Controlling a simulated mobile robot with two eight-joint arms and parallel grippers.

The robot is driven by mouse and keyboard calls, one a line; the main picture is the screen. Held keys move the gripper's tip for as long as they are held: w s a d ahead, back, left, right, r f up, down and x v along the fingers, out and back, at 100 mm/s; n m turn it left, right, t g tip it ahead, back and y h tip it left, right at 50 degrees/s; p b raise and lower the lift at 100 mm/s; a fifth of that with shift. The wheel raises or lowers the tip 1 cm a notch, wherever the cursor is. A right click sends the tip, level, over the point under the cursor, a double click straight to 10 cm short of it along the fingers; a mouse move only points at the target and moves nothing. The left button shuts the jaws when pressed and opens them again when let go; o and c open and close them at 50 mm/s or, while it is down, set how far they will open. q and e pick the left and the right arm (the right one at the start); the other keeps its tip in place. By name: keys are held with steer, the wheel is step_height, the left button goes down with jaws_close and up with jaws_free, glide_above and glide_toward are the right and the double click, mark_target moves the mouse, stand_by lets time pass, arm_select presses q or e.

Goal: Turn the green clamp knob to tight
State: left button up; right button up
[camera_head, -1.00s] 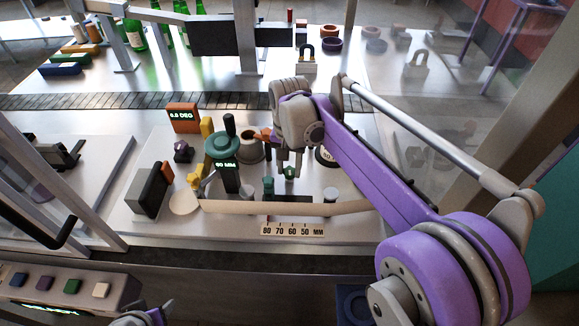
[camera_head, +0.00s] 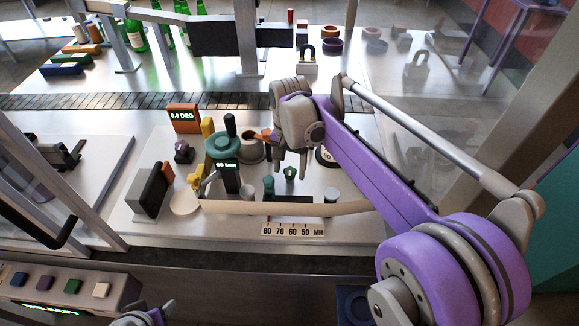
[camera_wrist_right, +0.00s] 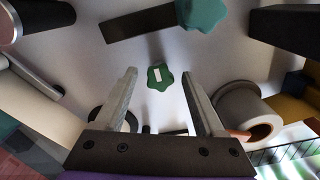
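The small green clamp knob (camera_head: 290,174) stands on the metal plate below my right gripper (camera_head: 292,162). In the right wrist view the knob (camera_wrist_right: 155,84) is lobed, with a white bar mark on top. It shows between and beyond the two fingertips of the right gripper (camera_wrist_right: 159,74), which is open, with space visible on both sides of the knob. The fingers do not appear to touch it. My left gripper (camera_head: 146,316) shows only partly at the bottom edge, and its finger state is unclear.
A green handwheel (camera_head: 222,146) with a "60 MM" display stands left of the knob. A grey ring cup (camera_head: 250,152) and an orange "DEG" display (camera_head: 184,117) are behind. A long beige bar (camera_head: 240,207) and a millimetre scale (camera_head: 292,230) lie in front.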

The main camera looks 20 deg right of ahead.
mark_target(290, 172)
step_height(290, 172, up, 11)
steer(key=shift+p, duration=0.35)
stand_by(0.3)
steer(key=shift+f, duration=0.15)
